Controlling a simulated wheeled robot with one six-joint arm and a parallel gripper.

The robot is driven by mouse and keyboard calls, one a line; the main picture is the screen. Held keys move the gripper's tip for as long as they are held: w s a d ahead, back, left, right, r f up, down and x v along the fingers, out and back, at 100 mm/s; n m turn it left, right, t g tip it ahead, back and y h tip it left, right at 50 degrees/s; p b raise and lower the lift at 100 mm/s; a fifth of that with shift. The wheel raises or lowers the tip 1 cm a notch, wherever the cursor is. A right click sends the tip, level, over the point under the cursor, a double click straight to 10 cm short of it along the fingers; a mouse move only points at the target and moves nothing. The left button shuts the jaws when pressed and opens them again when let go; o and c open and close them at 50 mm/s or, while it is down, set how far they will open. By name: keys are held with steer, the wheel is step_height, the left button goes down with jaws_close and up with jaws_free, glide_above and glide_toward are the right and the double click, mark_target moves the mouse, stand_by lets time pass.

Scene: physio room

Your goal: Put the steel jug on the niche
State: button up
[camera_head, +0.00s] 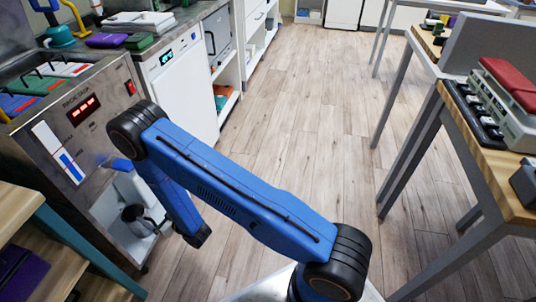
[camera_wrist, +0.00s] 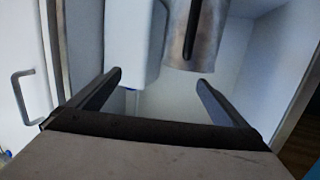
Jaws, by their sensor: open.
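The steel jug (camera_head: 137,217) is in the niche (camera_head: 106,207) low in the front of the steel cabinet, below a white block (camera_head: 133,186). In the wrist view the jug (camera_wrist: 207,45) shows at the top, its dark handle facing me and its upper part cut off by the frame edge. My gripper (camera_wrist: 159,78) is open and empty, fingers pointing into the pale niche. The jug is beyond the fingertips, nearer the right finger, with a gap between. In the head view my arm's end is just right of the jug and the fingers cannot be made out.
In the wrist view the white block (camera_wrist: 135,42) hangs close left of the jug, and a grey door handle (camera_wrist: 22,95) is farther left. A white dishwasher-like unit (camera_head: 180,85) stands beside the cabinet. A wooden-topped table (camera_head: 490,165) is at right. The floor between is clear.

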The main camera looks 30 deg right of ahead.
steer(key=w+d+r+m+g+h, duration=0.1)
steer(key=w+d+r+h, duration=0.1)
steer(key=d+r, duration=0.5)
steer(key=w+d+r+m+g+h, duration=0.1)
steer(key=w+d+r, duration=0.15)
steer(key=r, duration=0.85)
steer(key=w+d+r+m+g+h, duration=0.1)
steer(key=w+d+r+h, duration=0.1)
steer(key=d+r, duration=0.55)
steer(key=s+d+r+m+g+h, duration=0.1)
steer(key=s+d+r+g+h, duration=0.1)
steer(key=s+d+r, duration=1.1)
steer(key=s+d+r+g, duration=0.1)
steer(key=s+d+r, duration=0.2)
steer(key=s, duration=0.7)
steer(key=s+d+r+m+g+h, duration=0.1)
steer(key=s+d, duration=0.4)
steer(key=s, duration=0.6)
steer(key=s+d+r+m+g+h, duration=0.1)
steer(key=s+d+r+g, duration=0.1)
steer(key=s, duration=0.8)
step_height(320, 180, up, 3)
steer(key=shift+s+d+f, duration=0.2)
steer(key=shift+s+d, duration=0.2)
steer(key=shift+d, duration=0.5)
